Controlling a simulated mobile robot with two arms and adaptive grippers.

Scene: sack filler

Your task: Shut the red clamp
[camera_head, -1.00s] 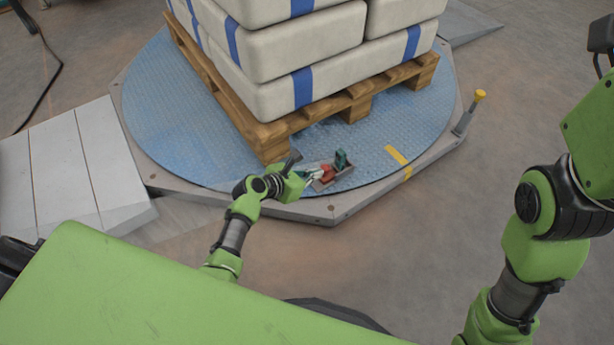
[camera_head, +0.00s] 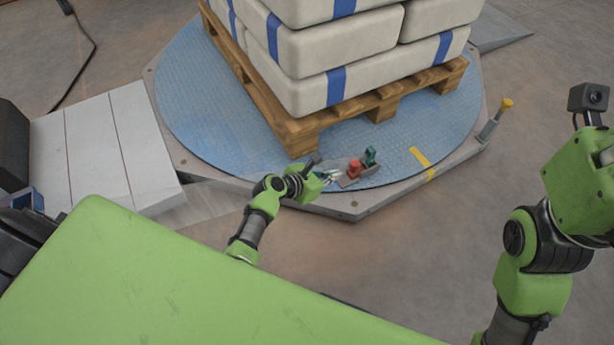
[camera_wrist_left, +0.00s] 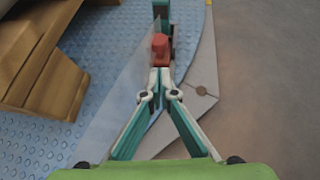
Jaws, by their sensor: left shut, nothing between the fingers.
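The red clamp (camera_head: 354,168) stands on a small base at the near edge of the blue turntable, close to the pallet's front corner. In the left wrist view the red clamp (camera_wrist_left: 159,48) is straight beyond the fingertips. My left gripper (camera_head: 330,176) is just left of it in the head view. Its fingers (camera_wrist_left: 159,78) meet at the tips and hold nothing. I cannot tell whether the tips touch the clamp. A green clamp (camera_head: 370,157) stands just behind the red one. My right arm shows at the right, its gripper out of view.
A wooden pallet (camera_head: 297,134) with stacked white sacks (camera_head: 330,90) stands on the turntable (camera_head: 205,120). A yellow-topped post (camera_head: 495,120) is on the platform's right rim. A grey ramp (camera_head: 90,150) lies at the left. The floor at the right is clear.

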